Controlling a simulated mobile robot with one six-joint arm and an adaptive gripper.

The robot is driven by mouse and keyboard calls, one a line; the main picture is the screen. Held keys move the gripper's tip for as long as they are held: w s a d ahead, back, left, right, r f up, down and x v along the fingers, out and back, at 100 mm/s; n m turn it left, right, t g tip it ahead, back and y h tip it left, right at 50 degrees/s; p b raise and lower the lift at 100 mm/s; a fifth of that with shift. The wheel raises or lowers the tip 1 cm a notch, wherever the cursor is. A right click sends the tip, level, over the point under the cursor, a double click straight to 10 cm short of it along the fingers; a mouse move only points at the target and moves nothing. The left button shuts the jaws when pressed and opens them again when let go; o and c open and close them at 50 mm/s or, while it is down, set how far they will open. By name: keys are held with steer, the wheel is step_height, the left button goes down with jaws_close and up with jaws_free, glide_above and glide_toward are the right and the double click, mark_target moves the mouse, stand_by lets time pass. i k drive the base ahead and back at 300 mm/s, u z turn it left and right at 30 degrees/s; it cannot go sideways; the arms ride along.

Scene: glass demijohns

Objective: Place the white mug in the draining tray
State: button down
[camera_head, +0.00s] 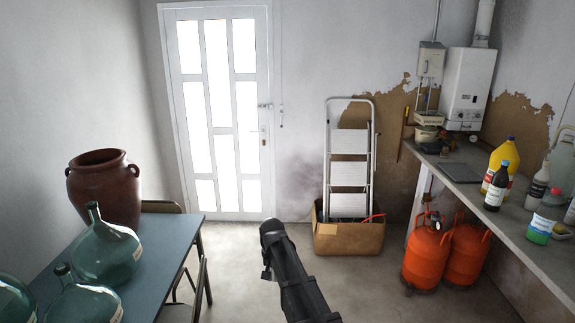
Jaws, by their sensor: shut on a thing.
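I see no white mug in this view. A flat dark grey panel (460,172) lies on the counter at the right; I cannot tell whether it is the draining tray. Only a black section of my arm shows at the bottom middle, rising over the floor. My gripper and anything in it are not visible.
Orange gas cylinders (427,255) stand below. A blue table (168,240) with glass demijohns (107,250) is left. A cardboard box (348,238) stands behind.

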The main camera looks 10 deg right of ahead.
mark_target(461, 177)
steer(key=z, duration=0.25)
steer(key=i, duration=1.5)
steer(key=z, duration=1.1)
steer(key=i, duration=0.7)
steer(key=z, duration=0.75)
steer(key=i, duration=1.2)
